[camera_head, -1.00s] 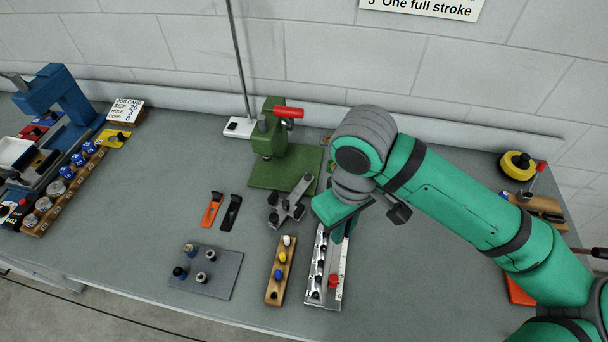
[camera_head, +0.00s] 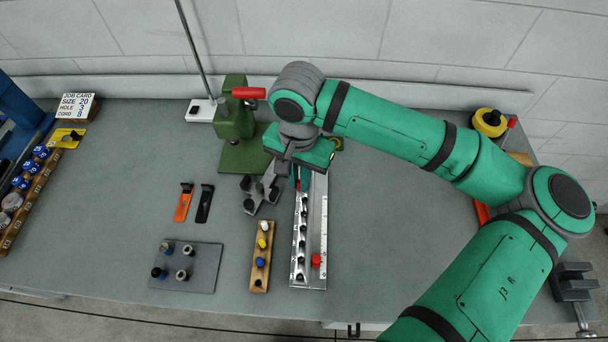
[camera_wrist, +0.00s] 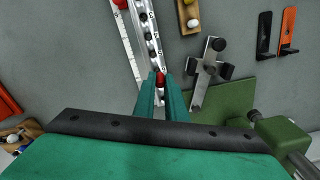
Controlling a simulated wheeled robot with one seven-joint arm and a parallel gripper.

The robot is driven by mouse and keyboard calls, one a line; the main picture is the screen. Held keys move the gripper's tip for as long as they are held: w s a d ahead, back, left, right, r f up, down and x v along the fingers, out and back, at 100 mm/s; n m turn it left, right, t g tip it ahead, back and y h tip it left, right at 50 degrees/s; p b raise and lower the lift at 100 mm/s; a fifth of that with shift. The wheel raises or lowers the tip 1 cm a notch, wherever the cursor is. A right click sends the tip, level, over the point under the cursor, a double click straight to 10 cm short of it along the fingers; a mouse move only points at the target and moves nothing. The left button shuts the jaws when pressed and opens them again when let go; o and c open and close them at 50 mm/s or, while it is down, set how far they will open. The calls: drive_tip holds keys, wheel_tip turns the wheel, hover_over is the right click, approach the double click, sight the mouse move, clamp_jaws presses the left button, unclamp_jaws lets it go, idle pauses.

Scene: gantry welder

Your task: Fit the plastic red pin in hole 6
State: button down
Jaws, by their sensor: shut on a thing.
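My gripper (camera_head: 300,178) is over the far end of the metal hole strip (camera_head: 309,272). In the wrist view its two green fingers (camera_wrist: 161,84) are shut on the red pin (camera_wrist: 160,77). The red pin also shows as a small red spot below the fingers in the head view (camera_head: 299,186).
A red knob (camera_head: 316,261) sits on the strip's ruler side. A wooden block (camera_head: 259,274) with white, yellow and blue pins stands left of it. A grey clamp-like piece (camera_head: 250,204) and a green press (camera_head: 240,155) are close to my gripper.

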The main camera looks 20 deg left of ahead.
drive_tip(key=f+m, duration=0.1)
drive_tip(key=f, duration=0.1)
drive_tip(key=w+f+m, duration=0.1)
drive_tip(key=f+m, duration=0.2)
drive_tip(key=f, duration=0.1)
drive_tip(key=shift+w+d+m, duration=0.25)
drive_tip(key=shift+w+m, duration=0.05)
drive_tip(key=shift+w, duration=0.1)
drive_tip(key=shift+d+f, duration=0.1)
drive_tip(key=shift+f, duration=0.25)
idle(0.4)
drive_tip(key=shift+w+f, duration=0.1)
drive_tip(key=shift+f, duration=0.2)
idle(0.6)
drive_tip(key=shift+f, duration=0.15)
drive_tip(key=shift+f, duration=0.25)
drive_tip(key=shift+f, duration=0.4)
